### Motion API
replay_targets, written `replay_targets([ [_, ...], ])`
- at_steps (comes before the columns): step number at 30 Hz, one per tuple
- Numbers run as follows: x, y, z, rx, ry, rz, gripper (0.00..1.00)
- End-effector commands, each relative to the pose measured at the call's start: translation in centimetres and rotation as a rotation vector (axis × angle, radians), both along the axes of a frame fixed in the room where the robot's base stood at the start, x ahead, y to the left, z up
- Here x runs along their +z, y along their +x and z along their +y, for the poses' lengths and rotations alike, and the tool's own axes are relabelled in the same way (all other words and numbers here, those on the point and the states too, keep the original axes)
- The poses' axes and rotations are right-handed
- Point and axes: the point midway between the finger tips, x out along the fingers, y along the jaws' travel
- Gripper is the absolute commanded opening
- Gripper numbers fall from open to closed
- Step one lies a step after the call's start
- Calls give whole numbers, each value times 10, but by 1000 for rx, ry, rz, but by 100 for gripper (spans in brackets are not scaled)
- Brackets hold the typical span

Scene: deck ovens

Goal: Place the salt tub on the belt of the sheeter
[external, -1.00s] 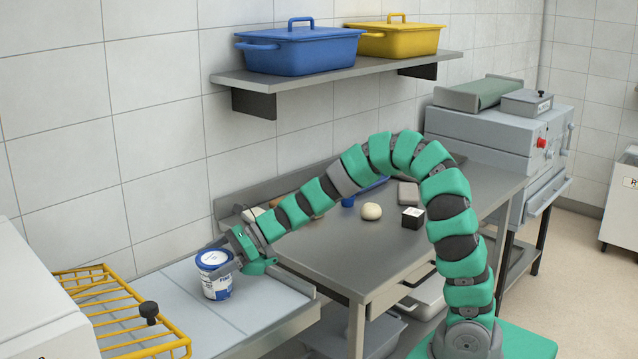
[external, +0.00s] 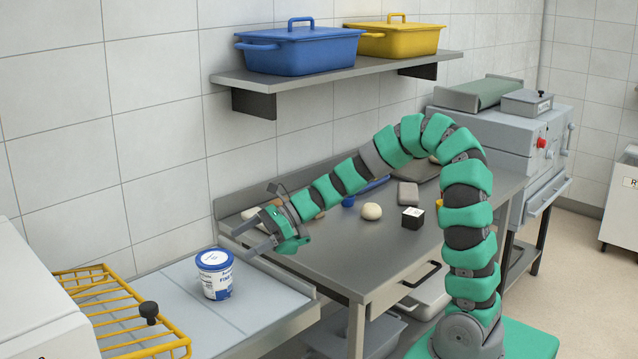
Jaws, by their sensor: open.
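The salt tub (external: 215,275), a white tub with a blue lid and blue label, stands upright on the pale grey belt (external: 185,306) of the sheeter at lower left. My gripper (external: 250,242) is open and empty. It is up and to the right of the tub, apart from it, near the left end of the steel table. Nothing hides the tub.
A yellow wire guard (external: 125,315) with a black knob stands left of the tub. The steel table (external: 340,250) holds a dough ball (external: 371,211), a black-and-white box (external: 412,218) and other small items. A wall shelf (external: 340,75) carries blue and yellow bins.

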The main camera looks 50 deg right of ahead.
Motion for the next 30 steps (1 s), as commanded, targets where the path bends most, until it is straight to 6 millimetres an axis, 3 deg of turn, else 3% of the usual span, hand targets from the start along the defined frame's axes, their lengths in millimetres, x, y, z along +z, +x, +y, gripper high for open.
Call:
replay_targets([
  [6, 7, -5, -16, -4, -2, -1, 100],
  [16, 8, -7, -19, -1, -2, -1, 100],
  [20, 16, -5, -25, 23, -60, -78, 100],
  [23, 40, 1, -41, 79, -203, -263, 100],
  [26, 78, 9, -67, 166, -434, -531, 100],
  [30, 150, 15, -110, 298, -824, -906, 100],
])
